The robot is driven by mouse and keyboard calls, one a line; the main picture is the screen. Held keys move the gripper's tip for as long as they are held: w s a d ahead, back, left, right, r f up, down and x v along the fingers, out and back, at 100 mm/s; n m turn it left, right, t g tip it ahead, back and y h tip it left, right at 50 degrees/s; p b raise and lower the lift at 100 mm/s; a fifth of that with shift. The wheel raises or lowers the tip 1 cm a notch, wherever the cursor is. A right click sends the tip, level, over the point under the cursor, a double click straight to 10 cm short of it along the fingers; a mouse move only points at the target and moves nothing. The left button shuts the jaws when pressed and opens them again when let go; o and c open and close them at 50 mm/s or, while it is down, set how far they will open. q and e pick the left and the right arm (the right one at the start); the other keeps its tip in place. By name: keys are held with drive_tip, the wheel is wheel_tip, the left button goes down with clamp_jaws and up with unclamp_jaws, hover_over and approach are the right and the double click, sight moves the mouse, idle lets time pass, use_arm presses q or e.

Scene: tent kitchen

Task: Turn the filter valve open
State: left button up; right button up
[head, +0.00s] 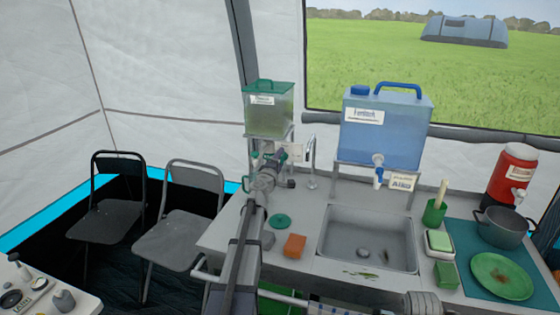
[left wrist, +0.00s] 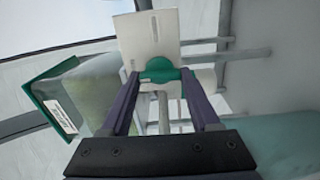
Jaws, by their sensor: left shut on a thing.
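The filter is a clear tank with a green lid (head: 268,108) on a stand at the back left of the counter; it also shows tilted in the left wrist view (left wrist: 82,92). My left gripper (head: 272,156) is at the front of the stand, just below the tank. In the left wrist view, the fingers (left wrist: 160,76) are shut on the green valve handle (left wrist: 160,69), one finger on each side. A pale plate (left wrist: 150,36) is behind the handle. In the head view my gripper hides most of the valve.
A tap (head: 312,165) stands right of the filter. A blue water tank (head: 382,128) is on a stand behind the sink (head: 368,240). An orange block (head: 294,246) and a green disc (head: 280,221) lie near my left arm. A red drink cooler (head: 513,173) is far right.

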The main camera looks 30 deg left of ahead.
use_arm(q)
drive_tip(key=shift+n, duration=0.3)
drive_tip(key=o, duration=1.4)
drive_tip(key=shift+c, duration=0.2)
drive_tip(key=v, duration=0.8)
drive_tip(key=shift+w, duration=0.1)
